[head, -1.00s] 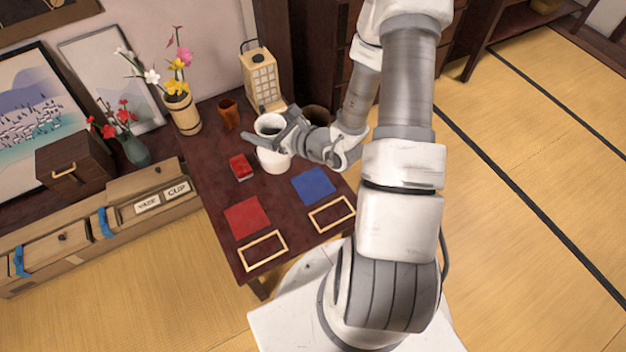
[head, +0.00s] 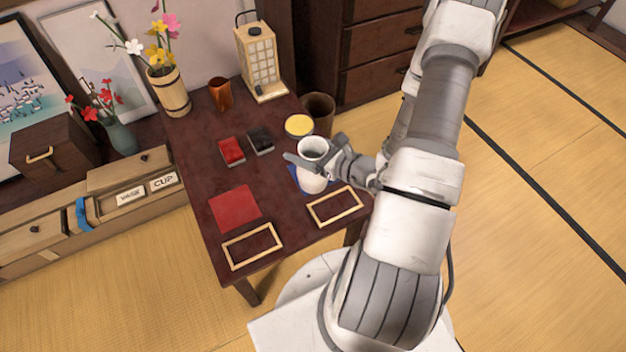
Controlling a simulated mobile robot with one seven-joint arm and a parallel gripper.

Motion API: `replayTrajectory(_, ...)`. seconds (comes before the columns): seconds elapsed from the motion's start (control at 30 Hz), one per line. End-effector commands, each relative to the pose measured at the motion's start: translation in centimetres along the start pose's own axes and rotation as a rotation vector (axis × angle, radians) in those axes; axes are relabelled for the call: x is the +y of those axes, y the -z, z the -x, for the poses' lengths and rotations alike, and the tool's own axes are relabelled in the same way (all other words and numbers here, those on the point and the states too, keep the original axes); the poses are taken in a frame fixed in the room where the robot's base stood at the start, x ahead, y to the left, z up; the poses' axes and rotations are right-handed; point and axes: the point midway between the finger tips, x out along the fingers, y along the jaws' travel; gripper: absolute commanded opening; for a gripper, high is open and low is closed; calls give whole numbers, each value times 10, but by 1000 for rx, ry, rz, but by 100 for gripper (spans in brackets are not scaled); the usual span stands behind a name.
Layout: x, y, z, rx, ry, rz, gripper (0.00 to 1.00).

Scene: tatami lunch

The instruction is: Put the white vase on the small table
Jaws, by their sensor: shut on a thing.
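My gripper (head: 318,158) is shut on the white vase (head: 312,181), an upright white vessel with an open, dark-looking mouth. The vase stands over the blue square mat (head: 294,172) on the small dark red table (head: 200,166). The vase and gripper hide most of the mat. I cannot tell whether the vase base touches it.
The table also bears a red square mat (head: 235,208), two wooden frames (head: 252,246) (head: 335,207), a red box (head: 231,150), a black box (head: 261,139), a yellow-topped container (head: 299,125), an orange cup (head: 220,94), a lantern (head: 260,62) and a flower bucket (head: 169,92).

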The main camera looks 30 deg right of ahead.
Motion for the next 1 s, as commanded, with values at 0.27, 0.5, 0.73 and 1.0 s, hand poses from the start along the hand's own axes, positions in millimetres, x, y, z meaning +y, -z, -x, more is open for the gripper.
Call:
replayTrajectory(0.27,-19,19,-19,-4,2,2,0)
replayTrajectory(0.5,-59,40,-62,-5,3,2,0)
replayTrajectory(0.73,-85,51,-89,-3,3,0,0)
replayTrajectory(1.0,-89,67,-98,-2,2,-3,0)
